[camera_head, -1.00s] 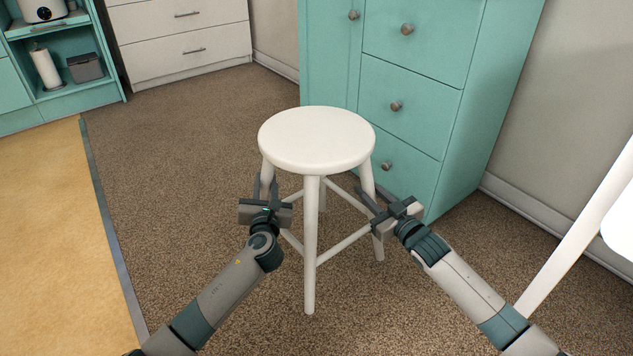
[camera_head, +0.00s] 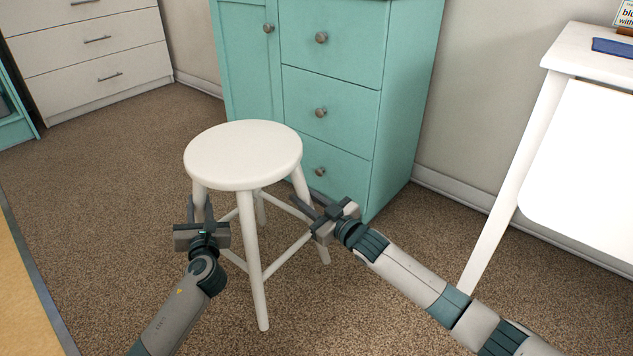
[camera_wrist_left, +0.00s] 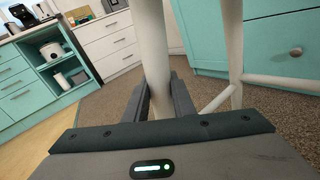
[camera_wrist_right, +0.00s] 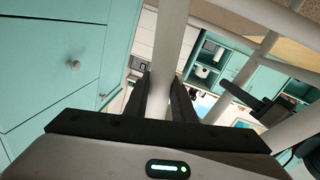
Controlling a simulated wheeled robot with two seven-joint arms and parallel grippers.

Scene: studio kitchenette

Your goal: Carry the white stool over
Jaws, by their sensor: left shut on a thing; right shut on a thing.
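The white stool (camera_head: 243,152) has a round seat and straight legs joined by rungs. It is upright in the head view, left of the middle. My left gripper (camera_head: 199,212) is shut on its left leg, below the seat; the leg (camera_wrist_left: 155,60) stands between the fingers in the left wrist view. My right gripper (camera_head: 318,212) is shut on its right leg; that leg (camera_wrist_right: 168,50) passes between the fingers in the right wrist view. The front leg (camera_head: 252,270) is free between my arms. Whether the feet touch the carpet is hard to tell.
A teal cabinet (camera_head: 330,75) with drawers stands close behind the stool. A white drawer unit (camera_head: 90,60) is at the back left. A white table (camera_head: 510,185) is at the right. Brown carpet (camera_head: 110,160) is clear on the left, with a yellowish floor (camera_head: 20,290) beyond its edge strip.

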